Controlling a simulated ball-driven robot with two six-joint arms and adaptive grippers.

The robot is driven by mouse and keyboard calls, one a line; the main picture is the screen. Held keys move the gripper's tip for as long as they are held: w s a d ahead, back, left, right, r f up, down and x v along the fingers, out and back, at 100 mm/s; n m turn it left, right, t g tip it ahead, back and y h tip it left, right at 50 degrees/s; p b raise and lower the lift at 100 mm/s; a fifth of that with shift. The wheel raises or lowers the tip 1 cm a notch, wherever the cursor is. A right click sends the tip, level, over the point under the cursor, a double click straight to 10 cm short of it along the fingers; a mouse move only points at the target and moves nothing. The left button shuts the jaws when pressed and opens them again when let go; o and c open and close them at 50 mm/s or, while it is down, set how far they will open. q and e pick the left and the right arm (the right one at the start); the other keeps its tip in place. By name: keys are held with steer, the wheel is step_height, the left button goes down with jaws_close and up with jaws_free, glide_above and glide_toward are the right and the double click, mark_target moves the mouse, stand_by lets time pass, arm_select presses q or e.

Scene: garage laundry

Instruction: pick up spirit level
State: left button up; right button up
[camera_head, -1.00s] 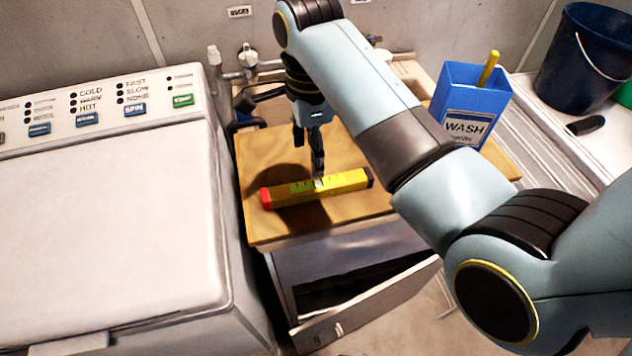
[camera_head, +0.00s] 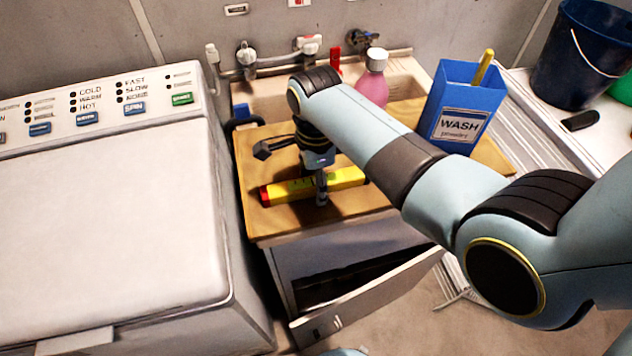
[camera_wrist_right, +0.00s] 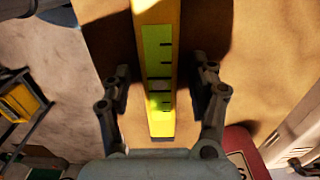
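The spirit level (camera_head: 290,189) is a yellow bar with a red end, lying flat on the wooden board (camera_head: 270,223). In the right wrist view the level (camera_wrist_right: 157,60) runs up the picture between my fingers, with its pale green scale facing the camera. My right gripper (camera_head: 321,192) points down over the middle of the level and hides part of it. In the right wrist view the right gripper (camera_wrist_right: 162,90) is open, one finger on each side of the bar, with gaps on both sides. My left gripper is not in view.
A pink bottle (camera_head: 372,85) and a blue WASH powder box (camera_head: 462,105) stand behind and right of the level. A white washing machine (camera_head: 110,220) is at left. An open drawer (camera_head: 365,298) juts out below the board. A dark blue bucket (camera_head: 580,60) stands at right.

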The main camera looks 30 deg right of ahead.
jaws_close()
stand_by(0.3)
